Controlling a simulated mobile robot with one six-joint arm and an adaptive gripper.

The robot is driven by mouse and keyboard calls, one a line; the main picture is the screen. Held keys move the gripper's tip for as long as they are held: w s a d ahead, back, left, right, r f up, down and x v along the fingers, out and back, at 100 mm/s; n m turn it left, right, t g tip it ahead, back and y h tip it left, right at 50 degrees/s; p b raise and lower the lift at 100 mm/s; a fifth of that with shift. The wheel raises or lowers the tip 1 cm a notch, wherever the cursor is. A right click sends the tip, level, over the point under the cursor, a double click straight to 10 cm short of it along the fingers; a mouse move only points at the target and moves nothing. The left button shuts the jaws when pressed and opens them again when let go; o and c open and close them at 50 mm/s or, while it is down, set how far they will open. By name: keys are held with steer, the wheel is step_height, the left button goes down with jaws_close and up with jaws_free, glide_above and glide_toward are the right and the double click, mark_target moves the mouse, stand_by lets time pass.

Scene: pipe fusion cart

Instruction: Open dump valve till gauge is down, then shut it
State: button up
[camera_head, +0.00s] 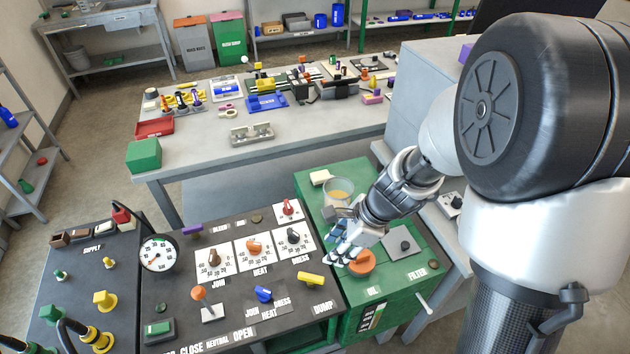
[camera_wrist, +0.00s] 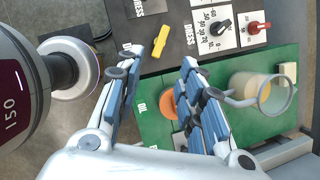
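The dump valve's yellow handle (camera_head: 311,279) lies on the dark panel just above the DUMP label, near the panel's right edge. It also shows in the wrist view (camera_wrist: 160,41), beyond the tip of my gripper's left finger. The round white gauge (camera_head: 158,254) stands at the panel's left side; its needle reading is too small to tell surely. My gripper (camera_head: 345,246) is open and empty over the green oil unit, right of the yellow handle and apart from it. Its spread fingers show in the wrist view (camera_wrist: 172,62), with the orange oil cap (camera_wrist: 169,103) partly hidden below them.
The green oil unit (camera_head: 326,176) carries a glass cup (camera_head: 337,192) and a dark square plate (camera_head: 403,244). The panel also has three dials, a red knob (camera_head: 288,208), a blue knob (camera_head: 263,294) and an orange-tipped lever (camera_head: 198,293). A workbench (camera_head: 200,150) stands behind.

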step_height(320, 180, down, 2)
steer(key=m, duration=0.2)
steer(key=b, duration=0.9)
glide_toward(311, 277)
steer(key=x, duration=0.8)
steer(key=shift+f, duration=0.3)
steer(key=shift+c, duration=0.2)
jaws_close()
